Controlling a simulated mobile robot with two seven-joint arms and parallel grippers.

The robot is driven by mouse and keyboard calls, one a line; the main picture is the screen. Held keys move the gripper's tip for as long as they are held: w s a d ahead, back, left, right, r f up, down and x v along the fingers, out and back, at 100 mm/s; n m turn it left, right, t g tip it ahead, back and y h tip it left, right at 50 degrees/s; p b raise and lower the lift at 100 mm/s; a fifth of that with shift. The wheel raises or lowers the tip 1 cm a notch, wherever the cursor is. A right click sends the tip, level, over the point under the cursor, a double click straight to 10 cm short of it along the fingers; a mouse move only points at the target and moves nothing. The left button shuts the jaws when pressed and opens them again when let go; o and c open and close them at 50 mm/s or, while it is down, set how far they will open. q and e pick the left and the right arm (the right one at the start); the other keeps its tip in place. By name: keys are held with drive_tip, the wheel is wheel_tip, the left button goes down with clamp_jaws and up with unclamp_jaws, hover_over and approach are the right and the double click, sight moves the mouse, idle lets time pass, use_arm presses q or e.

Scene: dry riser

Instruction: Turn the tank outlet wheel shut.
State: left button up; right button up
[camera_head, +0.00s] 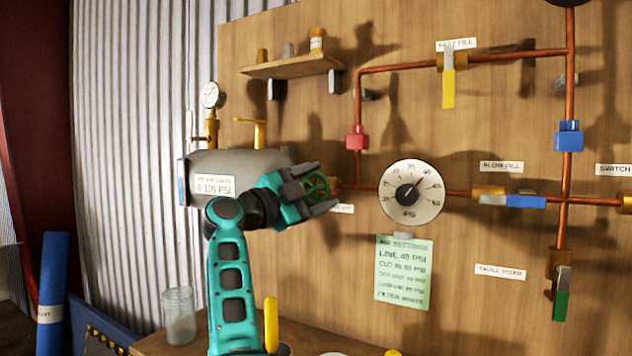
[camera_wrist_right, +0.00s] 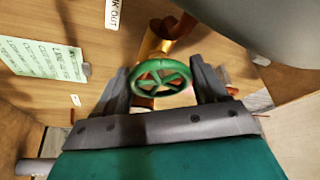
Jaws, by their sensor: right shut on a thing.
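The tank outlet wheel (camera_head: 317,186) is a small green spoked handwheel at the right end of the grey tank (camera_head: 225,162), where the copper pipe starts. My right gripper (camera_head: 322,188) is at the wheel, with one finger above and one below it in the head view. In the right wrist view the wheel (camera_wrist_right: 160,77) sits between the two fingers (camera_wrist_right: 162,85) of the gripper, which is shut on its rim. A brass fitting (camera_wrist_right: 153,45) shows behind the wheel. My left gripper is not in view.
A round PSI dial (camera_head: 412,193) and a green note (camera_head: 403,272) are right of the wheel on the wooden board. Copper pipes with a red fitting (camera_head: 357,137) and several lever valves run further right. A glass jar (camera_head: 180,316) stands on the bench below.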

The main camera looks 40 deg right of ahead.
drive_tip(key=shift+f, duration=0.1)
idle(0.3)
drive_tip(key=o, duration=0.9)
drive_tip(key=a+f, duration=0.2)
drive_tip(key=a, duration=1)
drive_tip(key=shift+w+a+f, duration=0.15)
drive_tip(key=shift+w+a, duration=0.2)
drive_tip(key=shift+w, duration=0.05)
drive_tip(key=shift+o, duration=0.3)
